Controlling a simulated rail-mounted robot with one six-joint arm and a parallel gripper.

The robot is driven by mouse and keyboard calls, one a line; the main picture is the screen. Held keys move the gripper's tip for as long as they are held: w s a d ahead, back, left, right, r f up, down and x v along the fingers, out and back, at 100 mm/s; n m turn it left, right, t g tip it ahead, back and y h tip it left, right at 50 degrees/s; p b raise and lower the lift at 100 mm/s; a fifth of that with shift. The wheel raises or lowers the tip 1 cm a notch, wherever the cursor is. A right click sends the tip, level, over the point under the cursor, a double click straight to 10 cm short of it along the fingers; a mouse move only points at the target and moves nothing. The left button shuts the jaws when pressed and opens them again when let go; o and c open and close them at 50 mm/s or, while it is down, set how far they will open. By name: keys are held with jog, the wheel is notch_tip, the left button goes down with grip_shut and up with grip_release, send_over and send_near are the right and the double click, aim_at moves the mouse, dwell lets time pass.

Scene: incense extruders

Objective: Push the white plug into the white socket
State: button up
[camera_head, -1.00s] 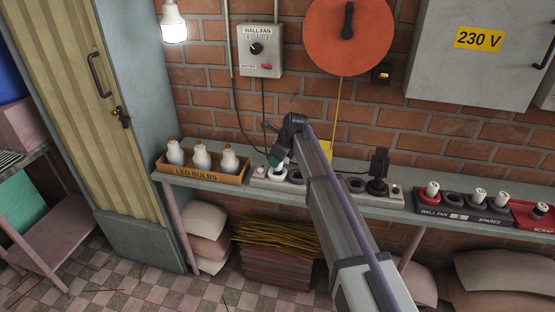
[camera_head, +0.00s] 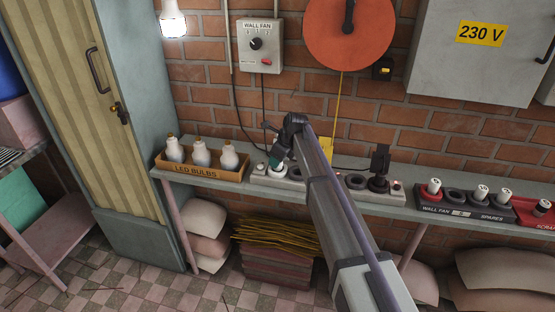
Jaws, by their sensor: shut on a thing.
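My gripper (camera_head: 276,159) is at the left end of a grey socket strip on the bench, with its fingers pointing down. It is shut on the white plug (camera_head: 277,168), of which only a little pale surface shows below the fingers. The white socket (camera_head: 280,174) is the light round one in the strip directly under the gripper. The plug is upright or nearly so, at or just over this socket. The fingers hide the contact, so I cannot tell how deep the plug sits.
A box of LED bulbs (camera_head: 205,173) stands just left of the strip. A fan switch box (camera_head: 256,46) hangs behind, with dark cords running down. A spares tray (camera_head: 460,209) is at the right.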

jog(key=shift+f+b, duration=0.6)
jog(key=shift+f, duration=0.05)
jog(key=o, duration=1)
